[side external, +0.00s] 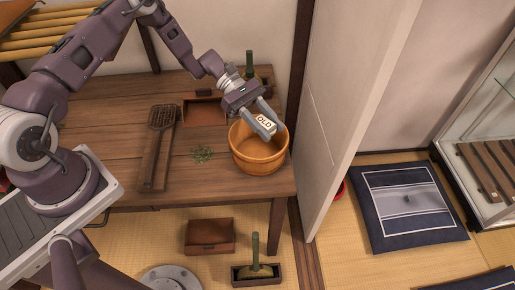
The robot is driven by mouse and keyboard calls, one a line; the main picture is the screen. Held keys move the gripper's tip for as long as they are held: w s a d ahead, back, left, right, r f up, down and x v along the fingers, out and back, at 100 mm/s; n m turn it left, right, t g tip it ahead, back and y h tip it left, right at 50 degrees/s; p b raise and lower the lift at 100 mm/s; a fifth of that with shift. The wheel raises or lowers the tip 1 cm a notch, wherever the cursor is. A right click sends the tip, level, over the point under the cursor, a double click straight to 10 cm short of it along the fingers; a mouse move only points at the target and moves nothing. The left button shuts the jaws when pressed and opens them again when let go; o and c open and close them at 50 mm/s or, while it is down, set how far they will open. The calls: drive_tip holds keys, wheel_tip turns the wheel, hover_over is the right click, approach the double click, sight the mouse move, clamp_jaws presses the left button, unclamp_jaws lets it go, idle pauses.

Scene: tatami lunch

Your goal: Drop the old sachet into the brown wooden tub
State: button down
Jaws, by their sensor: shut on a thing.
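The old sachet (265,123) is a small pale packet with "OLD" in dark letters on it. My gripper (268,127) is shut on it and holds it above the opening of the brown wooden tub (258,158). The tub is round and orange-brown, and it stands at the right end of the wooden table (130,130). The sachet and fingers hide part of the tub's far rim and inside.
A long wooden tool with a slatted head (160,135) and a patch of green leaves (203,153) lie left of the tub. An open brown box (205,112) stands behind. A pale panel (340,90) rises close to the table's right end.

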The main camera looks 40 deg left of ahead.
drive_tip(key=shift+f, duration=2.05)
drive_tip(key=c, duration=0.9)
unclamp_jaws()
drive_tip(key=shift+o, duration=0.2)
